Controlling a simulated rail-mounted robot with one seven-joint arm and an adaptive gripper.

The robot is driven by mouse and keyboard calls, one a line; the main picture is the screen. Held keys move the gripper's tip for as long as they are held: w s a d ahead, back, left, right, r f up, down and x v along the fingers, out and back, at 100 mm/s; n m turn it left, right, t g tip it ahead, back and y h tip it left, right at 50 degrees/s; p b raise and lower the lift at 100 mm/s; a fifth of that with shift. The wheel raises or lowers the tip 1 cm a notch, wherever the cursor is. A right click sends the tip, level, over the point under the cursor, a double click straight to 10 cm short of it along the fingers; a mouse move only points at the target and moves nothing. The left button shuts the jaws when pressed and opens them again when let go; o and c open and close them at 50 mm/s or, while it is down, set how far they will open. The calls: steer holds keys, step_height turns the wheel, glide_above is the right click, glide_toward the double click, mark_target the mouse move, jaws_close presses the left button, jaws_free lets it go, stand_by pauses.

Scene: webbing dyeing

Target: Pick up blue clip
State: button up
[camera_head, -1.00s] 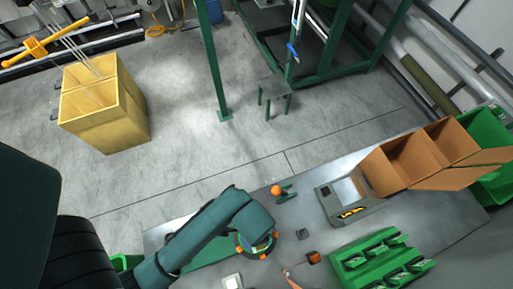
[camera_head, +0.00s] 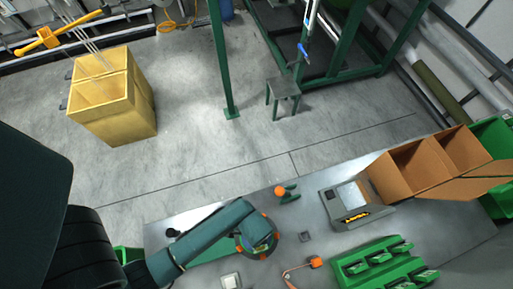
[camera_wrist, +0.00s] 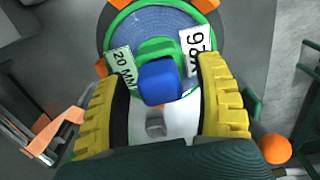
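In the wrist view a blue block-shaped piece (camera_wrist: 160,82), which may be the blue clip, stands on a round reel (camera_wrist: 160,28) with a green rim and orange tabs. A green piece sits right behind it. My gripper (camera_wrist: 165,80) has its two yellow fingers apart, one on each side of the blue piece, with gaps visible. In the head view the reel (camera_head: 271,238) is mostly covered by my arm, and my fingers are hidden there. Another blue clip-like piece (camera_head: 303,49) hangs on a pale strap at the green frame in the background.
White labels (camera_wrist: 119,67) lie beside the blue piece. Brown boxes (camera_head: 408,178) stand at the right.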

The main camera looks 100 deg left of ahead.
steer(key=c, duration=1.1)
steer(key=shift+o, duration=0.2)
